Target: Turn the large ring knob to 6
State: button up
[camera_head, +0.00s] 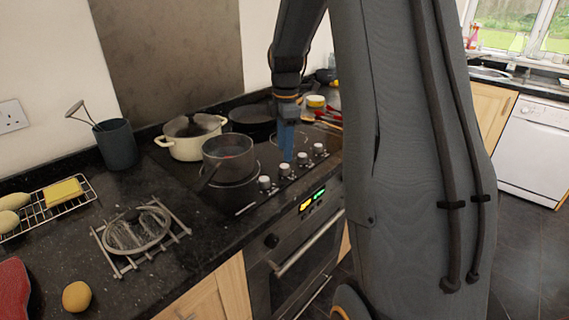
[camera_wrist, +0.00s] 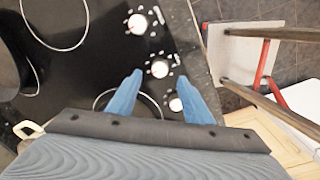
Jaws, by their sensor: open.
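A row of pale round knobs runs along the hob's front edge in the head view, among them one knob (camera_head: 265,183) at the near end and one (camera_head: 319,149) at the far end. Three show in the wrist view: an upper knob (camera_wrist: 138,23), a middle knob (camera_wrist: 160,68) and a lower knob (camera_wrist: 177,102). I cannot tell which belongs to the large ring, nor read their settings. My gripper (camera_head: 286,152) points down over the hob beside the knobs. In the wrist view its blue fingers (camera_wrist: 159,75) are apart and empty, with the middle knob between the tips' lines of sight.
A grey saucepan (camera_head: 228,160) stands on the black hob left of my gripper, with a cream lidded pot (camera_head: 190,138) behind it. A dark frying pan (camera_head: 252,118) and utensils are farther back. The oven (camera_head: 295,265) is below the knobs. Floor is clear at right.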

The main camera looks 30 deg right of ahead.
aim_at(285, 166)
notch_tip(285, 166, down, 6)
jog(key=shift+w+f+p, duration=0.1)
jog(key=shift+f+p, duration=0.15)
jog(key=shift+p, duration=0.45)
jog(key=c, duration=1.1)
jog(key=shift+o, duration=0.2)
